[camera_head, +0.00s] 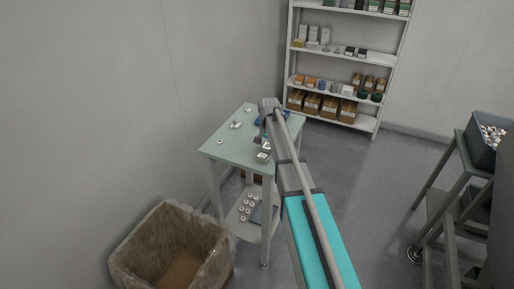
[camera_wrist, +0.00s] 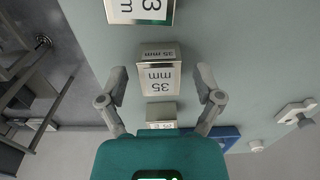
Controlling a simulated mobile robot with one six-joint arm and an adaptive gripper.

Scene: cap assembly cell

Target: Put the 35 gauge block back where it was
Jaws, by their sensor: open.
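The 35 mm gauge block (camera_wrist: 160,78) is a silver block with a white label, upside down in the wrist view. It appears to stand on the pale green table (camera_wrist: 230,40). My gripper (camera_wrist: 163,82) is open, with one finger on each side of the block and a visible gap on both sides. Another labelled block (camera_wrist: 140,10) lies at the top edge, partly cut off. A smaller block (camera_wrist: 161,115) sits nearer my gripper's body, partly hidden. In the head view, my arm hides the 35 block; the table (camera_head: 222,150) is visible beneath it.
A blue item (camera_wrist: 222,136) and a grey fixture (camera_wrist: 295,110) are on the table at right in the wrist view. In the head view, a brown bin (camera_head: 150,235) stands at the table's front left, stocked shelves (camera_head: 345,58) behind and a stand with a crate (camera_head: 480,135) at right.

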